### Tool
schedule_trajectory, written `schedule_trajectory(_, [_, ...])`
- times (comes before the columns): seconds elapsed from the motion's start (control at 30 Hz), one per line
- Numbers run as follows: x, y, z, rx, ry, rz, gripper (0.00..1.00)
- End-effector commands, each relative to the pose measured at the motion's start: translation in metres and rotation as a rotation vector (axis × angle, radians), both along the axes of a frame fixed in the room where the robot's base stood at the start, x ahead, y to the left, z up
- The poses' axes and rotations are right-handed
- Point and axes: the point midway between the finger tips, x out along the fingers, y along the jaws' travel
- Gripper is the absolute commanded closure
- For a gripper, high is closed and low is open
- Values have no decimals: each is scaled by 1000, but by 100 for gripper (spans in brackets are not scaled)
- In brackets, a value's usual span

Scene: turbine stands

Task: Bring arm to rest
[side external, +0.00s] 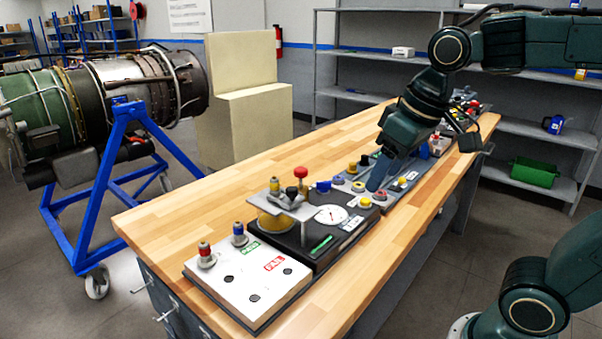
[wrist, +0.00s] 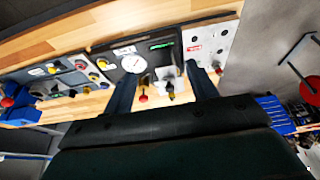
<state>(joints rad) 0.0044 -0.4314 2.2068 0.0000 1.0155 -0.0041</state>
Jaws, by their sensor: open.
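My gripper (wrist: 164,94) shows in the wrist view with its two dark fingers spread apart and nothing between them. In the side view my gripper (side external: 376,180) hangs over the row of stands on the bench, pointing down and to the left. The dark gauge stand (side external: 297,257) has a white dial (side external: 331,215), a red-knobbed post and a metal bracket. The white pass/fail board (side external: 246,278) stands at the near end, with a red-topped plug (side external: 205,253) and a blue-topped plug (side external: 239,234) on it. Whether my fingertips touch the grey stand is unclear.
The wooden bench (side external: 245,172) is clear along its left side. Grey stands with yellow and blue parts (side external: 363,202) lie under my arm. A turbine engine (side external: 130,85) on a blue frame (side external: 100,205) stands left of the bench. Grey shelves (side external: 350,92) line the back.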

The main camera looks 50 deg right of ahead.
Motion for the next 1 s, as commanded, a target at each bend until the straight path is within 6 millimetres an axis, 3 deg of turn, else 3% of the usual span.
schedule_trajectory(0.2, [-43, 1, -16, 1, -76, 0, 42])
schedule_trajectory(0.4, [-67, 1, -31, 1, -123, 1, 42])
schedule_trajectory(1.0, [-76, 1, -38, 2, -141, 1, 42])
